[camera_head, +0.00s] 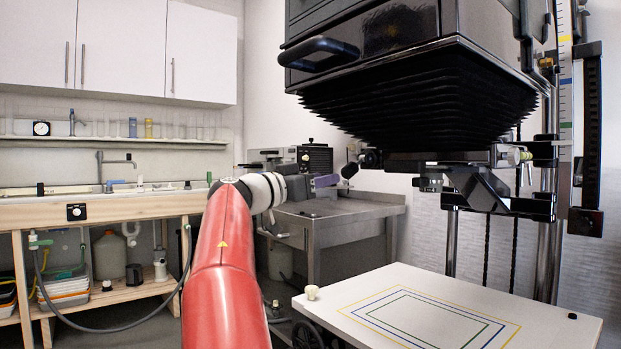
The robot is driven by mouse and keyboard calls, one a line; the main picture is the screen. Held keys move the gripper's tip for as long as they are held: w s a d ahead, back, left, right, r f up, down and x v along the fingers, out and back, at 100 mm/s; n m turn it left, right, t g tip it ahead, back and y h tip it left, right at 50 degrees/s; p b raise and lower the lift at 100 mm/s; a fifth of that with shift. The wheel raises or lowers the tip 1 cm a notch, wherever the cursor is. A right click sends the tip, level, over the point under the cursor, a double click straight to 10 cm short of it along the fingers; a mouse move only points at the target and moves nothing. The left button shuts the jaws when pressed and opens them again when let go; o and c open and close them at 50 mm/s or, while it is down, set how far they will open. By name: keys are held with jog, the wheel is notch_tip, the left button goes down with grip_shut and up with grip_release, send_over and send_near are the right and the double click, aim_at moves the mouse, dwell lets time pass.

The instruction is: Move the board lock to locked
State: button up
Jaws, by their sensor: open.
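The enlarger's lens stage (440,160) hangs below the black bellows (430,98). A dark knob (371,158) sits at its left end, and a pale yellow-green knob (525,156) at its right end. I cannot tell which part is the board lock or how it is set. My gripper (327,176) is at the end of my red arm, left of the lens stage and close to the dark knob in the picture. It is open and appears empty. Its fingers are small and dark here, and whether they touch the knob cannot be told.
The white baseboard (545,320) below has coloured frame lines, a cream knob (311,292) at its left corner and a small black knob (572,316) at right. A steel sink bench (340,225) stands behind my arm. The enlarger's columns (545,250) rise at right.

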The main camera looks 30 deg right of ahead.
aim_at(344, 174)
jog(key=shift+w+d+r+p, duration=0.1)
jog(key=shift+d+r+p, duration=0.05)
jog(key=shift+d+p, duration=0.65)
jog(key=shift+w+d+r+p, duration=0.15)
jog(key=shift+d+p, duration=0.3)
jog(key=shift+d, duration=0.6)
jog(key=shift+s+d+r+p, duration=0.1)
jog(key=shift+d+r+p, duration=0.1)
jog(key=shift+d+p, duration=0.6)
jog(key=shift+w+d+f+b, duration=0.1)
jog(key=shift+d+b, duration=0.2)
jog(key=shift+d, duration=0.35)
jog(key=shift+c, duration=0.4)
